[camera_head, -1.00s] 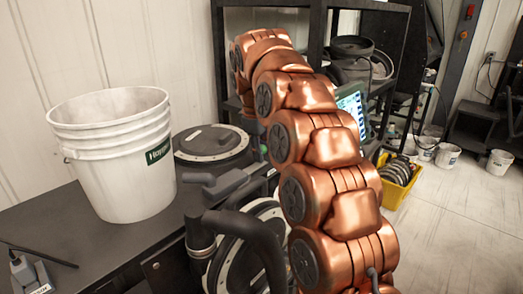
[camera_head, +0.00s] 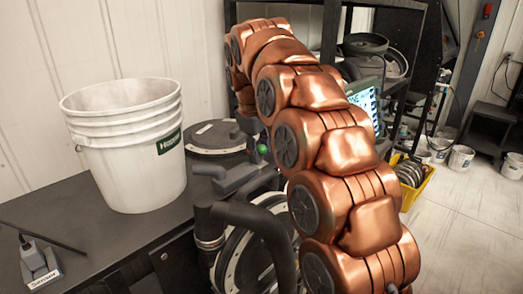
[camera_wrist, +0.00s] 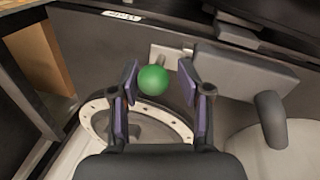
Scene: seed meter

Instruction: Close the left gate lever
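The gate lever's green ball knob (camera_wrist: 153,80) shows in the wrist view, with a pale plate behind it. My gripper (camera_wrist: 158,82) is open, with its two purple-padded fingers to the left and right of the knob and a gap on each side. I cannot tell how deep the knob sits between the fingertips. In the head view the green knob (camera_head: 262,149) is a small spot beside the seed meter (camera_head: 240,185), left of my copper arm. My gripper is mostly hidden behind my arm there. The lever's shaft is not clear in either view.
A white bucket (camera_head: 130,160) stands on the dark table (camera_head: 100,240) at left. A thick black handle or pipe (camera_head: 255,222) rises in front of the meter. In the wrist view a grey block (camera_wrist: 243,70) lies right of the fingers. A yellow bin (camera_head: 415,190) sits on the floor.

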